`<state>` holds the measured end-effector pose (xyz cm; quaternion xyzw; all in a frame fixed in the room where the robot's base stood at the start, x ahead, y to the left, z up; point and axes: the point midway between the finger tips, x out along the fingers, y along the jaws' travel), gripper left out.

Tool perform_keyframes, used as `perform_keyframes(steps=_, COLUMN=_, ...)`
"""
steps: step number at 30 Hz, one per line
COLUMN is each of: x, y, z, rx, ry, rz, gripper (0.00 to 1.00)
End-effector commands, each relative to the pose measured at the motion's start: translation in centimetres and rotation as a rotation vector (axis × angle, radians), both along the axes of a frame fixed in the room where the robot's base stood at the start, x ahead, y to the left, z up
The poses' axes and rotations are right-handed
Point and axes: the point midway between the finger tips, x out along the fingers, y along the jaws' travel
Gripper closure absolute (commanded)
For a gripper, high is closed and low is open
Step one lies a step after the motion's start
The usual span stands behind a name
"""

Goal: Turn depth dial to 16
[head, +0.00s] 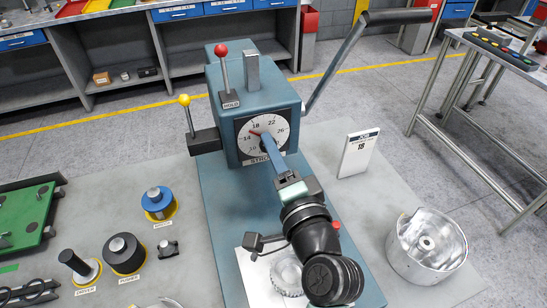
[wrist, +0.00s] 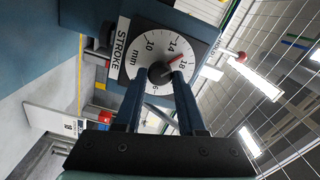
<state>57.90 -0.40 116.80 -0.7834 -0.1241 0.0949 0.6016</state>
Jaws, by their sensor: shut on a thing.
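The depth dial (head: 277,130) is a round white face with black numbers on the front of a blue press (head: 230,125), above a STROKE label. It also shows in the wrist view (wrist: 138,55). Its red pointer lies between 14 and 18, around 16. My gripper (head: 265,143) reaches up to the dial's centre. In the wrist view my gripper (wrist: 161,76) has its two blue fingers on either side of the dark central knob (wrist: 160,73), shut on it. The fingers partly hide the knob and the lower numbers.
A white card (head: 357,153) with a number too small to read surely stands right of the press. A round metal housing (head: 425,243) sits at the right. A red-knobbed lever (head: 225,65), a yellow-knobbed lever (head: 187,115) and a long handle (head: 335,65) stick out from the press.

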Motion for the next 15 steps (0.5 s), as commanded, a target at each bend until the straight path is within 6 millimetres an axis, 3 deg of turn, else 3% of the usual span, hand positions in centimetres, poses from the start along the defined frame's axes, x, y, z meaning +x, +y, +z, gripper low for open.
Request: perform_keyframes(steps=15, x=-0.01, y=0.03, z=-0.05, rx=-0.053, ry=-0.015, rz=0.001, gripper=1.0)
